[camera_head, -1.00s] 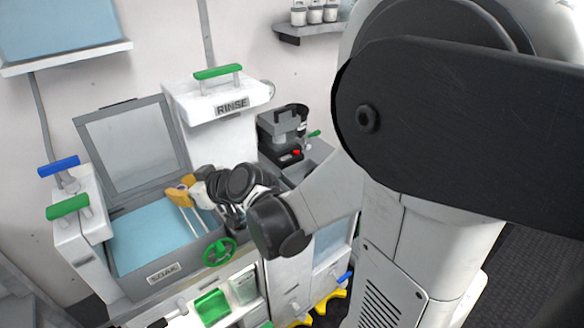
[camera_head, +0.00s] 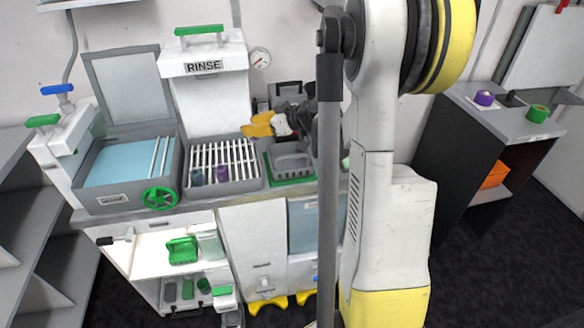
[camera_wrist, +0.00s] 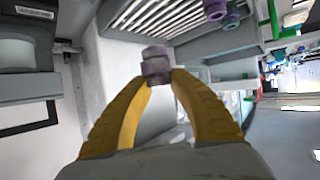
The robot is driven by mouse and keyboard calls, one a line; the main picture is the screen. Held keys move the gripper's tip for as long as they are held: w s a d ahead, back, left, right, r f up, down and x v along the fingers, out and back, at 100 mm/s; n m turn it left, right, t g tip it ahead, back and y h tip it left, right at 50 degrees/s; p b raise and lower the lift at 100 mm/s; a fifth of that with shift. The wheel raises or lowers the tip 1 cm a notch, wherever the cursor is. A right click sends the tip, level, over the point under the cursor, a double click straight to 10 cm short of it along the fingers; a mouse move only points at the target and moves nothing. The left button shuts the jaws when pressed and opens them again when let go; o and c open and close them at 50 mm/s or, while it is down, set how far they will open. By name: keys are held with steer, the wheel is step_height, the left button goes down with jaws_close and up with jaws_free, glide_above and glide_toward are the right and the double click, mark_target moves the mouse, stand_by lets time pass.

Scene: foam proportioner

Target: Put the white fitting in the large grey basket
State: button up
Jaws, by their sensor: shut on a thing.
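My gripper (camera_wrist: 159,82) has yellow fingers shut on a small fitting (camera_wrist: 157,66) at their tips. The fitting looks purple-grey with a paler lower part; I see no clearly white fitting. In the head view my gripper (camera_head: 249,127) is above the back of the slatted rack, beneath the RINSE box's right side, and the held fitting cannot be made out. A grey basket with a handle (camera_head: 292,163) sits on a green tray right of the rack, to the right of and below my gripper. I cannot tell whether it is the large one.
The slatted rack (camera_head: 236,157) holds a dark and a purple fitting (camera_head: 222,173). Left of it is the soak basin (camera_head: 118,172) with its lid up and a green wheel (camera_head: 160,197). The RINSE box (camera_head: 203,67) stands behind. A side bench (camera_head: 515,127) is at right.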

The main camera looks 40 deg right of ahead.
steer(key=b, duration=0.1)
glide_above(295, 147)
steer(key=s+a, duration=0.3)
step_height(295, 147, down, 2)
steer(key=f, duration=0.1)
steer(key=f+b, duration=0.1)
steer(key=f, duration=0.1)
steer(key=f+b, duration=0.1)
steer(key=f, duration=0.1)
steer(key=shift+w+d+f, duration=0.15)
steer(key=shift+d, duration=0.2)
step_height(295, 147, down, 5)
steer(key=b, duration=0.2)
steer(key=shift+f+b, duration=0.1)
steer(key=shift+b, duration=0.25)
steer(key=o, duration=0.6)
steer(key=shift+o, duration=0.5)
